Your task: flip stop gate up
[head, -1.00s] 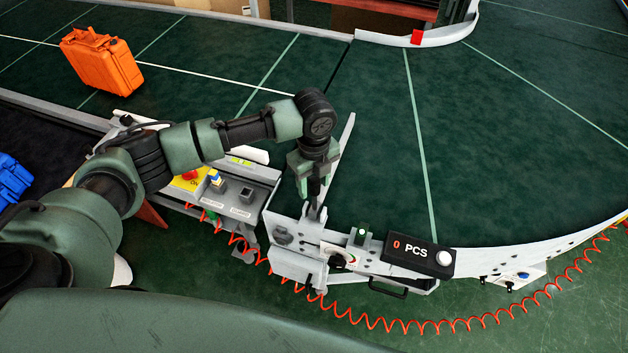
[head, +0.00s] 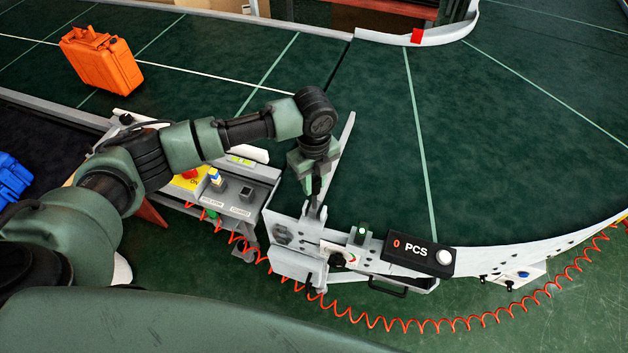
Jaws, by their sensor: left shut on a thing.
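My left gripper (head: 314,200) points down at the near side rail of the conveyor, shut on a thin grey part that stands up from the rail's end. A pale grey bar, which looks like the stop gate (head: 345,138), stands just behind and to the right of the gripper, angled up and over the belt. The gripper and wrist hide its lower part and its hinge, so I cannot tell exactly how the gripped part joins it. My right gripper is not in view.
The control panel (head: 232,195) with buttons is left of the gripper. The counter box (head: 418,254) reading 0 PCS is to its right. An orange case (head: 102,62) lies on the belt at upper left. A red coiled hose (head: 440,325) hangs below the rail. A blue object (head: 12,180) sits far left.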

